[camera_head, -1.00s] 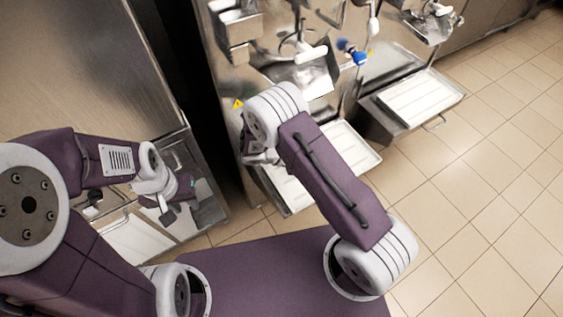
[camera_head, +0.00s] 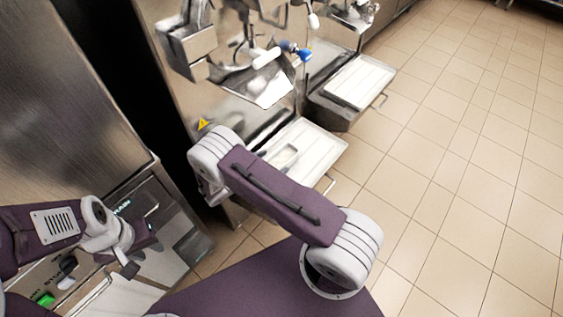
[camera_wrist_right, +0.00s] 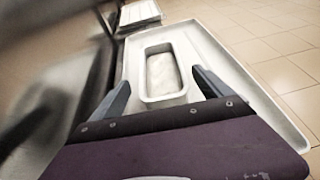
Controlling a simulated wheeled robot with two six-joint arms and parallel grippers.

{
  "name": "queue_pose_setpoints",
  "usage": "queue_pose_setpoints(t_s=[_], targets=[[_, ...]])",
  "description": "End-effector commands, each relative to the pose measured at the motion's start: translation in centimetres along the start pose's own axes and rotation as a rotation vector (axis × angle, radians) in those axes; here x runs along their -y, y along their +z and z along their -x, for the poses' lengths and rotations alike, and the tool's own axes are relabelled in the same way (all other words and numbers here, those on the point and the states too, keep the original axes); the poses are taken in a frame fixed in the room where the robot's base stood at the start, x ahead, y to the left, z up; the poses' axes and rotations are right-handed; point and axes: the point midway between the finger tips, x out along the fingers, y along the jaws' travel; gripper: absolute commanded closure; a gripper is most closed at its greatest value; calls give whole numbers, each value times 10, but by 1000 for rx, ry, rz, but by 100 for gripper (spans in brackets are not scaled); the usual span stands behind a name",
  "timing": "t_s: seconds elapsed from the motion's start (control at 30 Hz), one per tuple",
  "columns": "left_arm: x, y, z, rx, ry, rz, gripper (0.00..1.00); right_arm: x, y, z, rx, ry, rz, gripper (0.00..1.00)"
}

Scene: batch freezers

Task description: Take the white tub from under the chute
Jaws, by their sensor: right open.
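The white tub (camera_wrist_right: 163,74) is a small rectangular pan with a rim and pale contents. It sits on the tray (camera_wrist_right: 240,85) of the freezer. In the head view the tub (camera_head: 284,157) shows just beyond my right arm, on the tray (camera_head: 318,150) below the chute (camera_head: 268,88). My right gripper (camera_wrist_right: 161,86) is open, with one finger on each side of the tub's near part; I cannot tell whether they touch it. In the head view my right gripper is mostly hidden by its wrist. My left gripper (camera_head: 131,266) is at the lower left, away from the tub, its jaws unclear.
A second freezer with its own tray (camera_head: 358,82) stands further back to the right. A steel machine with a control panel (camera_head: 150,225) is at the left. Tiled floor (camera_head: 460,170) on the right is clear.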

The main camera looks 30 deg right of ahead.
Motion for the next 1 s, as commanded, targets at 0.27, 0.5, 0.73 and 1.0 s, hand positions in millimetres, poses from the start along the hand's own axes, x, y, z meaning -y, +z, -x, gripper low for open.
queue_pose_setpoints(t_s=[0.27,0.5,0.73,1.0], targets=[[0,0,-1,0,0,0,68,4,1,-26,0,-5,0,11],[0,0,-3,0,0,0,68,4,1,-55,-2,-1,-2,11],[0,0,-3,0,0,0,68,3,1,-55,-2,0,-1,22],[0,0,-3,0,0,0,68,3,1,-55,-1,-1,-1,90]])
